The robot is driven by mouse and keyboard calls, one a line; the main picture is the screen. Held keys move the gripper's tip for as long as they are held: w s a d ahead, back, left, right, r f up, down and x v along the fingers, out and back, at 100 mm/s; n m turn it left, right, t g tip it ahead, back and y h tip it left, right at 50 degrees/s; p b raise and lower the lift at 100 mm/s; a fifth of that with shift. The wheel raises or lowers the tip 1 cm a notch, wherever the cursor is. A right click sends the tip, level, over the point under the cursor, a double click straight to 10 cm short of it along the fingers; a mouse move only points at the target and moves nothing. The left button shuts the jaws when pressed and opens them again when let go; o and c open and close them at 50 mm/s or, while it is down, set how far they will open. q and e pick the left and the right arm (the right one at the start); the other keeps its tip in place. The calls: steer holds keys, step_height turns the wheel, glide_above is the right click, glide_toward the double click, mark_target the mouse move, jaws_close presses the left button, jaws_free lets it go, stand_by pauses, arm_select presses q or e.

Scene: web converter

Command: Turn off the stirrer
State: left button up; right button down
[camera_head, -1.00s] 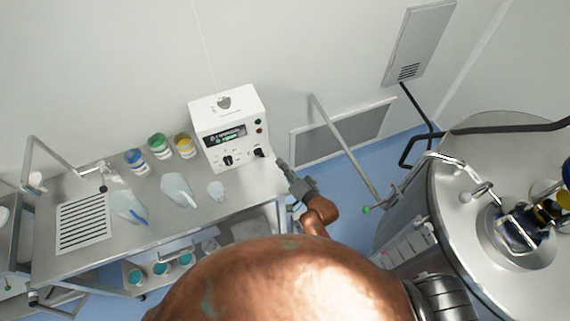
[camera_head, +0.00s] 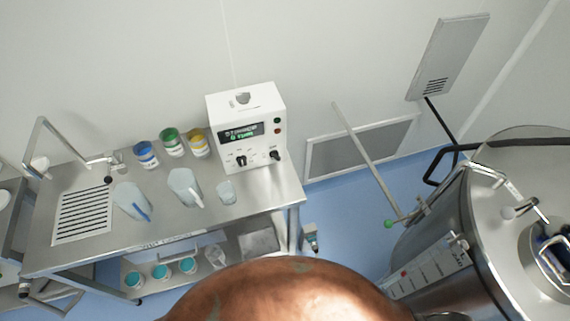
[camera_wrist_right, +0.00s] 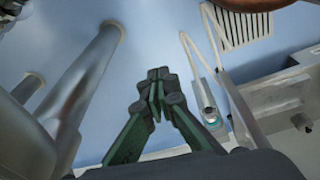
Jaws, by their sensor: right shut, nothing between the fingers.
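A white control box (camera_head: 245,128) stands on the steel table, and I take it to be the stirrer's unit. Its front has a lit green display (camera_head: 241,132), two black knobs, one at the left (camera_head: 241,160) and one at the right (camera_head: 275,155). Small green (camera_head: 277,121) and red (camera_head: 278,131) buttons sit at its right edge. My right gripper (camera_wrist_right: 157,82) is shut and empty in the right wrist view, over blue floor. It is out of the head view, and the box cannot be made out in the wrist view. My left gripper is not in view.
The steel table (camera_head: 90,250) holds blue, green (camera_head: 172,143) and yellow jars and several clear beakers (camera_head: 186,186). A large steel tank (camera_head: 440,225) stands at the right. Blue floor (camera_head: 345,215) lies open between table and tank. A wall grille (camera_head: 355,150) is behind.

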arm_select(q)
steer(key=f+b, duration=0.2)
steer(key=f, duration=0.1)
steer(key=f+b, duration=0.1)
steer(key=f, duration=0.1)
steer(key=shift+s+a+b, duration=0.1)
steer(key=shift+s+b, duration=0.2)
steer(key=shift+b, duration=0.05)
arm_select(e)
steer(key=s+f+g, duration=0.1)
steer(key=s+f, duration=1.4)
steer(key=s, duration=0.1)
steer(key=shift+d+n, duration=0.3)
steer(key=shift+d, duration=0.15)
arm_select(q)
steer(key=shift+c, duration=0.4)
